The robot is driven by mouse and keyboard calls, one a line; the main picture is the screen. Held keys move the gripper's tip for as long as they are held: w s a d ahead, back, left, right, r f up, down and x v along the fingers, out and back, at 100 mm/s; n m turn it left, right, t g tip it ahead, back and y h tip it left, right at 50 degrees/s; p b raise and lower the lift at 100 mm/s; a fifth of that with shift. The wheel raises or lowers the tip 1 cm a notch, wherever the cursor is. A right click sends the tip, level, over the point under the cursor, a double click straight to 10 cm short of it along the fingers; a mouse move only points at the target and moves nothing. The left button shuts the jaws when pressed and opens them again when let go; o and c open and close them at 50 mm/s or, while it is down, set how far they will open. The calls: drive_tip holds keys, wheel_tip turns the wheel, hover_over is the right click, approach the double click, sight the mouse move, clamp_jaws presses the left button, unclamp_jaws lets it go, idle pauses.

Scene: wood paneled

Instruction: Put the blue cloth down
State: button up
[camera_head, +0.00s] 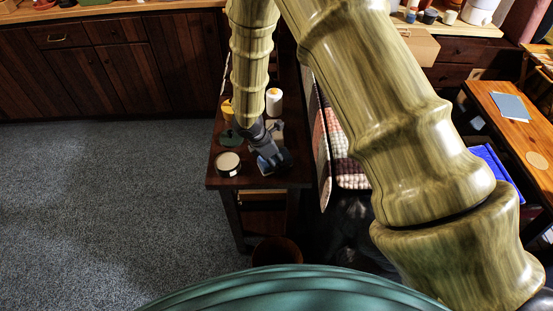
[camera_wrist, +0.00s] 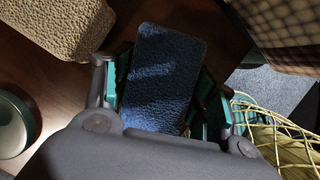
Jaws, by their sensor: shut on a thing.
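The blue cloth (camera_wrist: 158,75) is a dark blue, textured, flat rectangle between the green-tipped fingers of my gripper (camera_wrist: 165,98) in the wrist view. My gripper is shut on it. In the head view my gripper (camera_head: 272,160) is low over the front right part of a small dark wooden table (camera_head: 218,181). A small bit of blue cloth (camera_head: 264,168) shows there at the fingers. I cannot tell whether the cloth touches the tabletop.
A round tin (camera_head: 228,163) stands left of my gripper. A white candle (camera_head: 274,101) and a yellow item (camera_head: 228,107) stand farther back. A plaid-covered seat (camera_head: 345,160) is close on the right. The wrist view shows a beige knobby block (camera_wrist: 65,25) and a wire basket (camera_wrist: 278,128).

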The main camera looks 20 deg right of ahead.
drive_tip(key=o, duration=0.9)
drive_tip(key=shift+f, duration=0.1)
drive_tip(key=b+v, duration=0.1)
drive_tip(key=v, duration=1.1)
